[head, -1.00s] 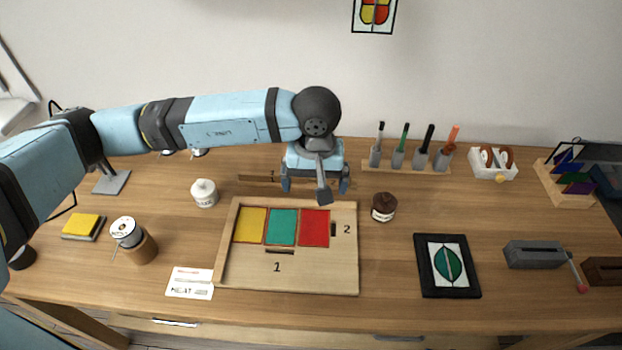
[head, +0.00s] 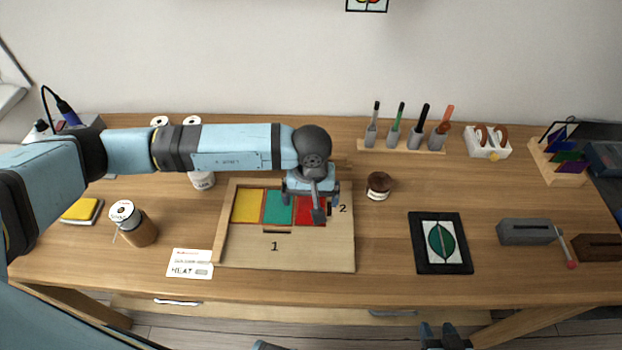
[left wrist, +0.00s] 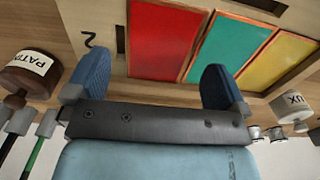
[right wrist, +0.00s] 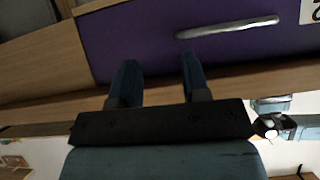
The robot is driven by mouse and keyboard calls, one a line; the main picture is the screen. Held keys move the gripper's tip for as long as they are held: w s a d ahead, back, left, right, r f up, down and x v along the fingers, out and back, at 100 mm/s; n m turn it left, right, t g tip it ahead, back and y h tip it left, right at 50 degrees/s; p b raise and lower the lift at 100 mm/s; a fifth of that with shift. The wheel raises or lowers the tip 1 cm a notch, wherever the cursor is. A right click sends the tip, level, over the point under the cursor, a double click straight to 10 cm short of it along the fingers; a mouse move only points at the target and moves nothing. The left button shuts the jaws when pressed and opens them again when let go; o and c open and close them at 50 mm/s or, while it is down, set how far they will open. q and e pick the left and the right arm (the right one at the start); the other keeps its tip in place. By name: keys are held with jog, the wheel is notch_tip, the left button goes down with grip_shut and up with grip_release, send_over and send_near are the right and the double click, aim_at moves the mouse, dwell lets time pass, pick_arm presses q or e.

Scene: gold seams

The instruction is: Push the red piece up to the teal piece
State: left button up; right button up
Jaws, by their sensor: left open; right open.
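The red piece (head: 304,214) lies flat in the wooden tray (head: 300,258), partly hidden by my left gripper in the head view. The left wrist view shows it (left wrist: 165,45) to the left of the teal piece (left wrist: 228,50), with a thin copper-coloured line between them. The teal piece (head: 278,208) sits between the red and yellow pieces (head: 248,205). My left gripper (head: 310,196) is open and empty over the red piece's back edge; its height above the tray is hard to tell. My right gripper (head: 445,338) is open and empty at the table's front.
A dark bar (head: 330,209) beside the mark 2 lies right of the red piece; another (head: 277,232) lies above the mark 1. A dark jar (head: 378,186) stands right of the tray, a white jar (head: 203,180) behind left. A purple drawer front (right wrist: 190,40) faces my right gripper.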

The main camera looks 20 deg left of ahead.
aim_at(311, 207)
pick_arm(q)
jog(key=shift+f, duration=1.1)
jog(key=shift+s+f, duration=0.1)
jog(key=shift+s, duration=0.05)
grip_shut()
